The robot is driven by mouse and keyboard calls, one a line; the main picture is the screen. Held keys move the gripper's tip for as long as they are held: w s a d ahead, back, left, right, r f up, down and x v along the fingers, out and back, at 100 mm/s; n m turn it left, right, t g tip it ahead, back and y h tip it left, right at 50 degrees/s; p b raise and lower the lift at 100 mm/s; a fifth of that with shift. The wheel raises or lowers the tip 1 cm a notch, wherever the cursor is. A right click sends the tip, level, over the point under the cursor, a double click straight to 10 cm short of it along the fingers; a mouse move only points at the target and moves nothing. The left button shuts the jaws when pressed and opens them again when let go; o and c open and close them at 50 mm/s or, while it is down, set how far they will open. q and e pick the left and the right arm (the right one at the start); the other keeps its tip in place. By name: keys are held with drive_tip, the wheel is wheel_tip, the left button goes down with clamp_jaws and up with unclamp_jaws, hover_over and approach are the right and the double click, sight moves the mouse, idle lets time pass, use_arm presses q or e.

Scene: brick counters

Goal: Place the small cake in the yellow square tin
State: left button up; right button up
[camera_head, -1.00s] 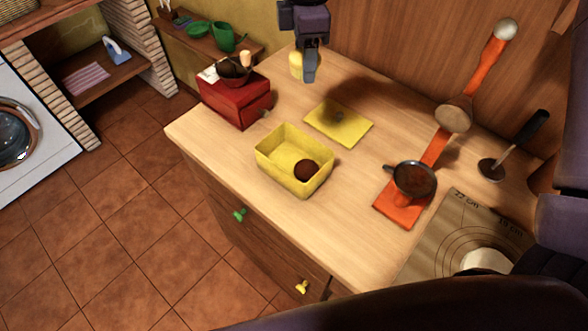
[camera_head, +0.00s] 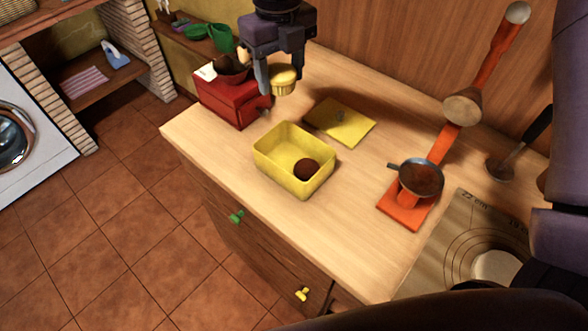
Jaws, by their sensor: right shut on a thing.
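The small cake (camera_head: 285,82) is pale yellow with a ribbed cup. My right gripper (camera_head: 282,73) is shut on it and holds it in the air above the counter's back part. The yellow square tin (camera_head: 272,164) stands open below and slightly right of the cake in the picture. A dark brown round thing (camera_head: 306,168) lies in the tin's near right corner. The cake is apart from the tin. My left gripper is not in view.
A flat yellow lid with a small knob (camera_head: 350,127) lies behind the tin. A red box-like grinder (camera_head: 228,101) stands left of it. An orange scale with a dark pan (camera_head: 420,178) stands to the right. The counter's front left is clear.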

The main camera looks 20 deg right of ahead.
drive_tip(key=n, duration=0.2)
drive_tip(key=shift+a+f+n, duration=0.3)
hover_over(282, 160)
wheel_tip(282, 160, down, 16)
drive_tip(key=shift+r+p, duration=0.2)
drive_tip(key=shift+p, duration=0.25)
wheel_tip(282, 160, down, 4)
drive_tip(key=shift+p, duration=0.3)
drive_tip(key=shift+f, duration=0.1)
drive_tip(key=shift+f, duration=0.15)
drive_tip(key=o, duration=0.7)
wheel_tip(282, 160, up, 12)
drive_tip(key=shift+r+b, duration=0.2)
drive_tip(key=shift+b, duration=0.55)
